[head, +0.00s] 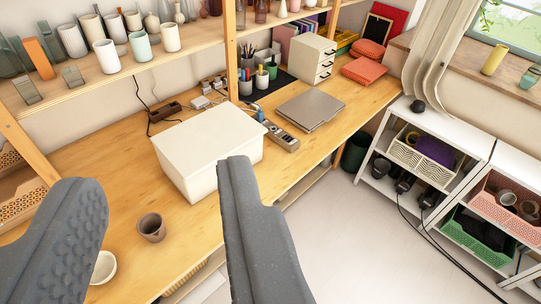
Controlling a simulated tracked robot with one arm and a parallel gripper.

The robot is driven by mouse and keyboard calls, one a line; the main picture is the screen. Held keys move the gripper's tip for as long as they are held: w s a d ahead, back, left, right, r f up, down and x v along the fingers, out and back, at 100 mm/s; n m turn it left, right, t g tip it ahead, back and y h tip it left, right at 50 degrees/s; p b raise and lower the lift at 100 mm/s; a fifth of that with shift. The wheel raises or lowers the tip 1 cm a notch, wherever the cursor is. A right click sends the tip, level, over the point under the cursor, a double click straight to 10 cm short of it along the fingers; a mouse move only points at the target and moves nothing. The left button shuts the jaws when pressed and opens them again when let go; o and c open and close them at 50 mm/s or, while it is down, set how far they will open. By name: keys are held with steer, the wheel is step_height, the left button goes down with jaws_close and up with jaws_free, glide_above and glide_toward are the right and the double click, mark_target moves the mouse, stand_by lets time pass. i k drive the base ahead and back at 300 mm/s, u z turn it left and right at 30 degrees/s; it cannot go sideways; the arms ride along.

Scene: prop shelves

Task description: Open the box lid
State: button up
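A white box (194,162) stands on the wooden desk, in the middle of the head view. Its flat lid (209,132) is on top and looks closed. My gripper (158,180) shows as two dark grey fingers, one at the lower left and one at the lower centre.
A brown cup (152,228) and a white bowl (104,267) are near the desk's front, left of the box. A shelf of vases (130,66) hangs above. A wooden post (230,50) stands behind.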

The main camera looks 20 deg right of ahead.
mark_target(197, 143)
steer(key=z, duration=0.2)
steer(key=i, duration=1)
steer(key=u, duration=0.1)
